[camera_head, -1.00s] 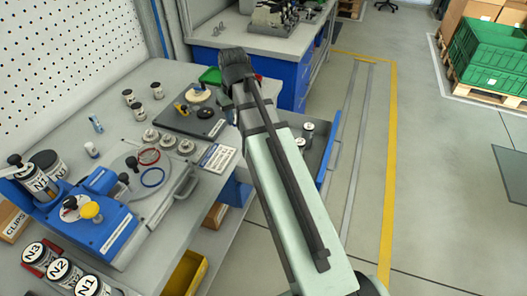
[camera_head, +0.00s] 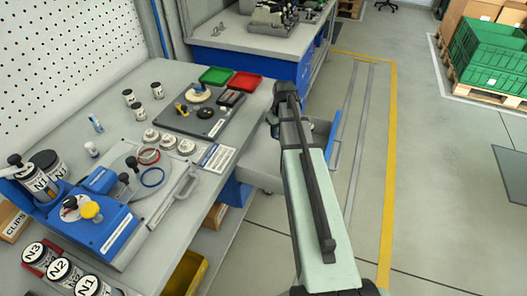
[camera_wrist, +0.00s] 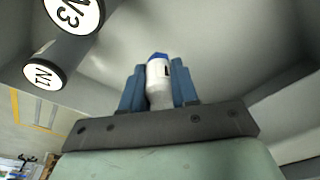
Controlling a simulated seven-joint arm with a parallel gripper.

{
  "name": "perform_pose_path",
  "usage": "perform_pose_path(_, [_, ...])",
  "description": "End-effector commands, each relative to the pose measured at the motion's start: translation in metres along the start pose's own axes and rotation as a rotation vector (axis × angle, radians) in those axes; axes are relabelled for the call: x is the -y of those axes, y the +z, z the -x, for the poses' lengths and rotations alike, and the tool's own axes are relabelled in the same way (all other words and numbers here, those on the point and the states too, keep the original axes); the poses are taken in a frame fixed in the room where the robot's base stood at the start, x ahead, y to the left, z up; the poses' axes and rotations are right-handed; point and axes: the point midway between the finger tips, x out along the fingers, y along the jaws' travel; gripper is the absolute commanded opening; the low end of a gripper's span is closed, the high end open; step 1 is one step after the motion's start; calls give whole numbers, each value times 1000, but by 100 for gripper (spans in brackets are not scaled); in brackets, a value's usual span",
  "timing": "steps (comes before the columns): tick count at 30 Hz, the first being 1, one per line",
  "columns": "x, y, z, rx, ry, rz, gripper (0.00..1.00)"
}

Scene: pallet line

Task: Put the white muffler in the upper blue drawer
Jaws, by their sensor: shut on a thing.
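In the wrist view my gripper (camera_wrist: 157,76) is shut on the white muffler (camera_wrist: 158,88), a small white cylinder with a blue end and a dark mark, held between two blue fingers. An open drawer with a blue front (camera_head: 333,150) shows beside the bench in the head view, partly covered by my arm. My gripper and the muffler are hidden in that view. In the wrist view the held muffler is in front of pale grey surfaces that look like the drawer's inside; I cannot tell whether it touches them.
A green tray (camera_head: 215,76) and a red tray (camera_head: 246,82) lie on the bench's far edge. Floor right of the drawer is clear.

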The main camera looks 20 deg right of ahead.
Motion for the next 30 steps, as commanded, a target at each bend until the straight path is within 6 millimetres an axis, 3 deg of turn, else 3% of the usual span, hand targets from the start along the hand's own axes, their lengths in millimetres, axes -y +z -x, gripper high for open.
perform_pose_path(8, [-2, -5, -6, 1, -10, 80, 0])
perform_pose_path(18, [-1, 1, -51, 2, -11, 80, 0])
perform_pose_path(30, [-2, 4, -82, 1, -10, 80, 0])
